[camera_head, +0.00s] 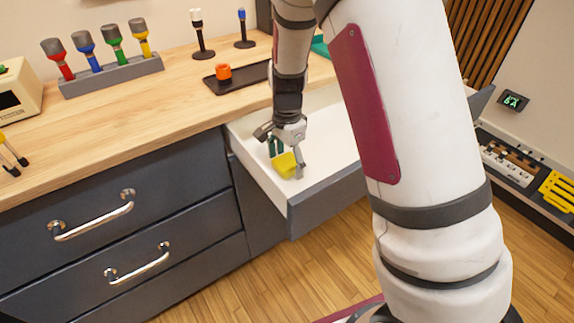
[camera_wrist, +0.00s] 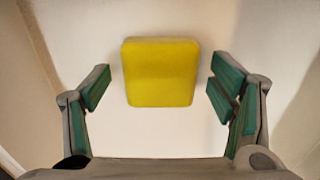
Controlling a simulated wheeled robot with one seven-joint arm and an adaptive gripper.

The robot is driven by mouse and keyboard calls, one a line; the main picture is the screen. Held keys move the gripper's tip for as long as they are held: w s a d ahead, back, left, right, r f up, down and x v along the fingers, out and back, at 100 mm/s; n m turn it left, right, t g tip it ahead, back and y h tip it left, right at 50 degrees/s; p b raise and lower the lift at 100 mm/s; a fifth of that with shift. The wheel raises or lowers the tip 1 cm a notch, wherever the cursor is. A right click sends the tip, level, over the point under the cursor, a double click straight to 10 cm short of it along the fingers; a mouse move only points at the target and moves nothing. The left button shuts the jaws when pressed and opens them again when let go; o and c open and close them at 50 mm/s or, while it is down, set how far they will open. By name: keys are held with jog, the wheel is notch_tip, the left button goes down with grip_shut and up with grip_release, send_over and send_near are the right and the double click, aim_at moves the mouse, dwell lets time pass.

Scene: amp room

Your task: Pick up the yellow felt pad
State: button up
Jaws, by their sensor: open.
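The yellow felt pad (camera_head: 285,165) lies in the open white-lined drawer (camera_head: 263,161). In the wrist view the pad (camera_wrist: 160,72) is a rounded yellow block on the pale drawer floor. My gripper (camera_head: 285,160) reaches down into the drawer over the pad. In the wrist view its green-padded fingers (camera_wrist: 158,88) are spread wide, one on each side of the pad, with a gap on both sides. Nothing is held. The head view does not show clearly how high the fingertips are above the drawer floor.
The drawer's grey front (camera_head: 327,198) and side walls stand close around my gripper. On the wooden worktop (camera_head: 185,107) are a rack (camera_head: 112,75) of coloured-handled tools, a dark tray (camera_head: 240,78) with an orange ring (camera_head: 223,72), and two small stands. My arm hides part of the drawer's right side.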

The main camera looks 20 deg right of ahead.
aim_at(287, 161)
jog(key=c, duration=1.1)
jog(key=shift+c, duration=0.2)
notch_tip(287, 161, up, 10)
jog(key=p, duration=0.2)
jog(key=shift+r, duration=0.1)
jog(key=o, duration=0.4)
jog(key=shift+c, duration=0.2)
jog(key=c, duration=0.4)
jog(key=shift+o, duration=0.2)
